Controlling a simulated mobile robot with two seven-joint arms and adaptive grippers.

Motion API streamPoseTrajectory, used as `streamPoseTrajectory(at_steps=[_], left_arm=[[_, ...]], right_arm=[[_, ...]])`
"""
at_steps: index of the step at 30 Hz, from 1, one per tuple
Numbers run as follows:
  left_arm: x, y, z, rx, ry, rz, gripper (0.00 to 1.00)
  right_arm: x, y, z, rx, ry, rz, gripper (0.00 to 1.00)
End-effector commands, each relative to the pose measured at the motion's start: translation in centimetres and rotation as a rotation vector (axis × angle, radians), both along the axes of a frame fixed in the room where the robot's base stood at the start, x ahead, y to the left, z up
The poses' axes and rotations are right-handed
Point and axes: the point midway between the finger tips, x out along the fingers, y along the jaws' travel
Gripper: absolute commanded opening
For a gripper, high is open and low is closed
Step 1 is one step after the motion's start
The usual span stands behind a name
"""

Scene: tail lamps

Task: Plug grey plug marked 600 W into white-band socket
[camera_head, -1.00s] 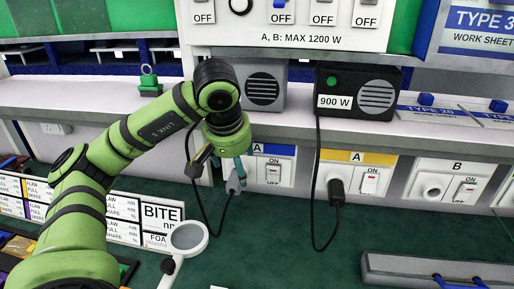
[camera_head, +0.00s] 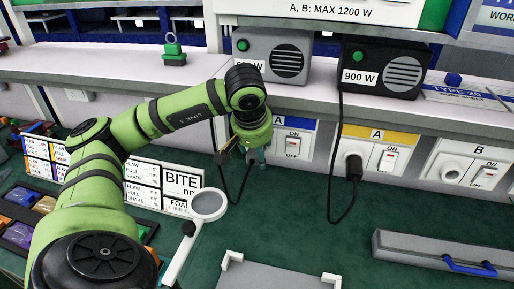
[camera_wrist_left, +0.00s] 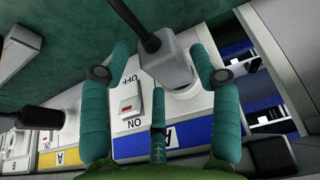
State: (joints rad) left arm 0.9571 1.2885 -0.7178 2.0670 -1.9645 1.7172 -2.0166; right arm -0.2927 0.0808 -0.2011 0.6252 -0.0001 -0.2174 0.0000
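The grey plug (camera_wrist_left: 172,68) sits in the blue-band socket marked A, its black cable leading up in the left wrist view. My left gripper (camera_head: 256,160) is at that socket and hides the plug in the head view. In the left wrist view its teal fingers (camera_wrist_left: 165,75) stand spread around the plug, with a gap visible on the left side; contact on the right is unclear. The white-band socket (camera_head: 452,172), marked B, is empty at the right. My right gripper is not in view. The marking on the plug cannot be read.
A black plug (camera_head: 354,166) from the black 900 W box (camera_head: 385,68) fills the yellow-band socket. A grey box (camera_head: 285,58) stands on the shelf. A magnifier (camera_head: 208,205), a grey tray (camera_head: 275,277) and a grey case with blue handle (camera_head: 440,250) lie on the green bench.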

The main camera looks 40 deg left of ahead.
Motion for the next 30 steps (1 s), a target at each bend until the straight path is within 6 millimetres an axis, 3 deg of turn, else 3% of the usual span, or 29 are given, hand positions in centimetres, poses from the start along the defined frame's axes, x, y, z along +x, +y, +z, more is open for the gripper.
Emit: streamPoseTrajectory(at_steps=[1,2,3,6,7,9,10,30], left_arm=[[0.0,0.0,0.0,0.0,0.0,0.0,0.28],[0.0,0.0,0.0,0.0,0.0,0.0,0.16],[0.0,0.0,0.0,0.0,0.0,0.0,0.14],[0.0,0.0,0.0,0.0,0.0,0.0,0.14],[0.0,0.0,0.0,0.0,0.0,0.0,0.4],[0.0,0.0,0.0,0.0,0.0,0.0,0.12],[0.0,0.0,0.0,0.0,0.0,0.0,0.08],[-1.5,-0.8,-0.1,-0.001,0.002,-0.001,0.08]], right_arm=[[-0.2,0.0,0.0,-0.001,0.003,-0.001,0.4],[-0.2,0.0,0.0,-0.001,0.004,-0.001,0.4],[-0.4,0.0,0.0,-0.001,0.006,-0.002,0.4],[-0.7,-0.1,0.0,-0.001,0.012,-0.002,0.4],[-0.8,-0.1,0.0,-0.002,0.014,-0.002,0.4],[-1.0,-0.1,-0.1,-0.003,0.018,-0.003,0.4],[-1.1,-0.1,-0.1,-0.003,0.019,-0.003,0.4],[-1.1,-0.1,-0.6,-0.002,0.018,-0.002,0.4]])
